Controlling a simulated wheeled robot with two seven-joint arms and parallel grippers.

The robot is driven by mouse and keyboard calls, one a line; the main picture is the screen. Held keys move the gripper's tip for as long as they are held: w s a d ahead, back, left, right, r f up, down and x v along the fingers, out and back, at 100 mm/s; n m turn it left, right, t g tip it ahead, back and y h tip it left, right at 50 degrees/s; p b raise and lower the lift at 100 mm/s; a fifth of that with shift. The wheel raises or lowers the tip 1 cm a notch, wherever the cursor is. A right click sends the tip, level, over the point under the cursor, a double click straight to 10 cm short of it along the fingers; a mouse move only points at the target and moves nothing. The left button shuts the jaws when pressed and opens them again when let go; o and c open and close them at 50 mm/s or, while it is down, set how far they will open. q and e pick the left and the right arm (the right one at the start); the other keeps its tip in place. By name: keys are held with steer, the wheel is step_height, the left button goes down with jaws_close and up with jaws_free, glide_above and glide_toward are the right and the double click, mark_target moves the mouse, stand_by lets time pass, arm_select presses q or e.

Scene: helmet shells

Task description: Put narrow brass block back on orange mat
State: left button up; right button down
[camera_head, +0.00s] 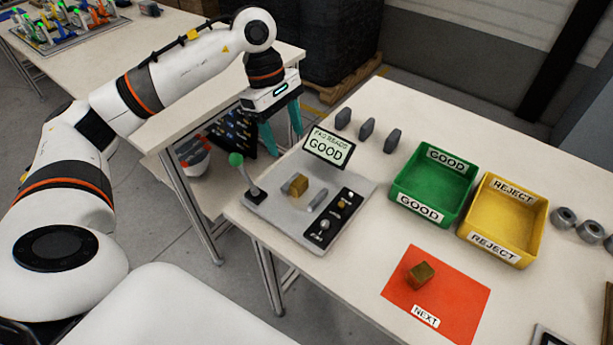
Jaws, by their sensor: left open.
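One brass block (298,185) sits on the grey gauge fixture (283,217), beside a grey rounded piece. Another brass block (420,274) rests on the orange mat (460,299), which carries a "NEXT" label. I cannot tell for sure from their looks which block is the narrow one. My left gripper (286,143) has teal fingers spread apart, pointing down, with nothing between them. It hangs beyond the far edge of the fixture, up and left of its display, apart from both blocks. My right gripper is not in view.
The fixture has a green-knobbed lever (238,162) and a display (329,146) reading "GOOD". A green GOOD bin (399,190) and a yellow REJECT bin (472,226) stand to its right. Dark grey pieces (366,133) stand behind. Table between fixture and mat is clear.

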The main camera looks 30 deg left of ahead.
arm_select(q)
glide_above(299, 180)
steer(key=a, duration=0.2)
step_height(299, 180, down, 5)
steer(key=shift+s+f, duration=0.1)
steer(key=shift+s, duration=0.05)
steer(key=shift+d+f+p, duration=0.2)
steer(key=shift+f+p, duration=0.15)
steer(key=shift+f, duration=0.15)
steer(key=x, duration=0.3)
steer(key=shift+d+f+p, duration=0.15)
steer(key=shift+f+p, duration=0.15)
steer(key=shift+p, duration=0.05)
steer(key=shift+d+f, duration=0.1)
steer(key=shift+f, duration=0.4)
steer(key=c, duration=1.3)
step_height(299, 180, up, 10)
steer(key=shift+b, duration=0.3)
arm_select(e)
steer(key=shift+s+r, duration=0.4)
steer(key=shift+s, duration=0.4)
